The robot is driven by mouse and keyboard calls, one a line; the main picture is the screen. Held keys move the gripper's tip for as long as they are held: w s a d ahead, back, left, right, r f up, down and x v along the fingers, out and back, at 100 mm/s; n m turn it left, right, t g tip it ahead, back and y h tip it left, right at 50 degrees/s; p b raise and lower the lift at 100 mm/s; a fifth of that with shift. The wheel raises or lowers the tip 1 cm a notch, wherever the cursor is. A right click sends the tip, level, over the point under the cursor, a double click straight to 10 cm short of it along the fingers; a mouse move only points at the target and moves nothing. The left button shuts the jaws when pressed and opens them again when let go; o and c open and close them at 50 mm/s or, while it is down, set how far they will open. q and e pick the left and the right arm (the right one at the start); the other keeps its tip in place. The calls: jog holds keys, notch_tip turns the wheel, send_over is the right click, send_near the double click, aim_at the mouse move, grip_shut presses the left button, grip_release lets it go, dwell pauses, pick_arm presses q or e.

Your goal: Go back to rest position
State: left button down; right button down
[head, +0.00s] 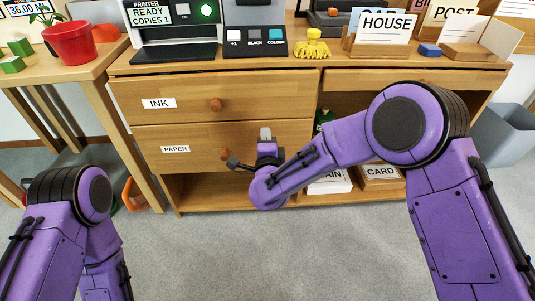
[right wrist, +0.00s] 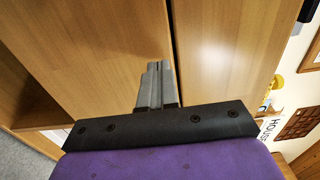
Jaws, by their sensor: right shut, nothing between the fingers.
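My right gripper (head: 265,134) is in front of the wooden cabinet, near the PAPER drawer (head: 160,149) and to the right of its round knob. In the right wrist view its two grey fingers (right wrist: 157,86) are shut together with nothing between them, facing the wooden drawer fronts. My right arm reaches in from the right of the head view. My left arm comes in at the lower left with its lower part bent down. My left gripper is not in view.
The INK drawer (head: 260,91) and the PAPER drawer look shut. A printer (head: 175,30) and a HOUSE card box (head: 383,25) stand on the cabinet top. A side table with a red pot (head: 69,42) is at left. A grey bin (head: 498,135) stands at right. Grey floor in front is clear.

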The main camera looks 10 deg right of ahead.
jog(key=s+a+p, duration=0.1)
jog(key=s+p, duration=0.1)
jog(key=s, duration=0.9)
jog(key=shift+s+a, duration=0.35)
jog(key=shift+s, duration=0.05)
